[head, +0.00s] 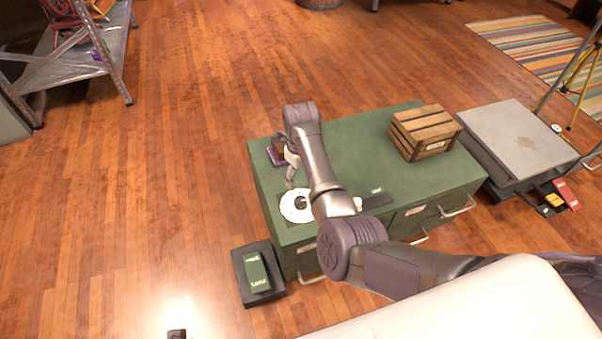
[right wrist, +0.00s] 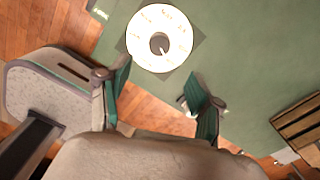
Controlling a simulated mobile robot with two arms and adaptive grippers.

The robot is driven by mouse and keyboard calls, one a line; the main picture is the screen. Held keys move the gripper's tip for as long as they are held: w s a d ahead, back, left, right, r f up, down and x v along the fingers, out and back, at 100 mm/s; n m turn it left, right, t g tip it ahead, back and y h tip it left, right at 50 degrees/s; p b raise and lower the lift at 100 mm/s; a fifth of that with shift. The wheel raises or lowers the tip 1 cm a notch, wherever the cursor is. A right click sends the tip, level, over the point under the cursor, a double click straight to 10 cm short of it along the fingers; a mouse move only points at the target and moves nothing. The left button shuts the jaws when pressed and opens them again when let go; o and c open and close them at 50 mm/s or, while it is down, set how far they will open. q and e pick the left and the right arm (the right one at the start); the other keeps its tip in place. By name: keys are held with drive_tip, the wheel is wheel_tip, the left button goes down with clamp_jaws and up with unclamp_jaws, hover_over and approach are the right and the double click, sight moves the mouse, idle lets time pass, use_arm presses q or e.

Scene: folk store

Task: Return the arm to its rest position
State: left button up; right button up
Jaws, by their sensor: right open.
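My right arm reaches from the right edge over a green cabinet (head: 352,150) in the head view. Its gripper (head: 291,172) hangs above the cabinet's left part, pointing down, close to a round white dial (head: 290,207). In the right wrist view the two fingers of this gripper (right wrist: 160,80) are wide apart with nothing between them. The dial, with a dark knob and pointer, also shows there (right wrist: 144,36), beyond the fingertips. The arm hides part of the cabinet top. I cannot make out my left gripper.
A slatted wooden crate (head: 424,131) stands on the cabinet's right part. A black tray with a green box (head: 256,272) lies on the floor at left. A grey-topped platform (head: 515,136) is right. The left floor is mostly clear.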

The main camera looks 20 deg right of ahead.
drive_tip(key=shift+r, duration=0.35)
drive_tip(key=shift+f, duration=0.1)
